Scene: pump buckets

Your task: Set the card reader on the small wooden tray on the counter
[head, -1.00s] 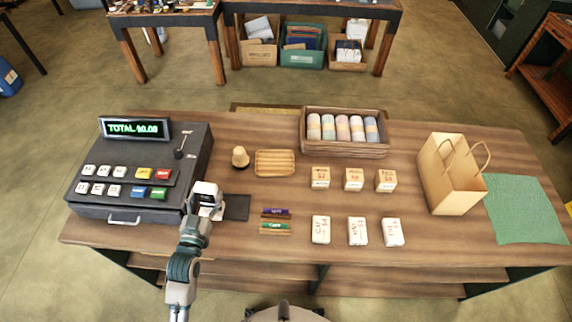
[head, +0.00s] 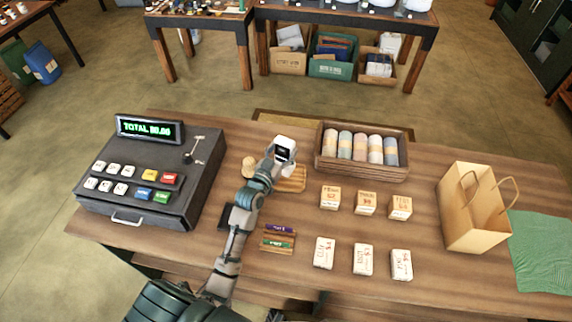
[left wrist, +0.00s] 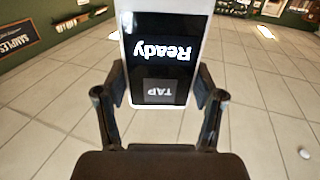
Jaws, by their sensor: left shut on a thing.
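The white card reader (head: 284,150) with a dark screen is in my left gripper (head: 276,158). In the left wrist view the card reader (left wrist: 158,60) fills the upper middle, its screen showing "Ready" and "TAP" upside down. The fingers of the left gripper (left wrist: 160,95) are shut on its two sides. In the head view the reader appears over the small wooden tray (head: 293,184), partly covering it. I cannot tell whether the reader touches the tray. My right gripper is not in view.
A wooden stamp (head: 249,167) stands close to the left of the tray. The cash register (head: 150,175) is at the left. A crate of rolls (head: 325,168) stands behind right. Small boxes (head: 365,203) and a paper bag (head: 470,210) are to the right. A dark pad (head: 228,214) lies beside the register.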

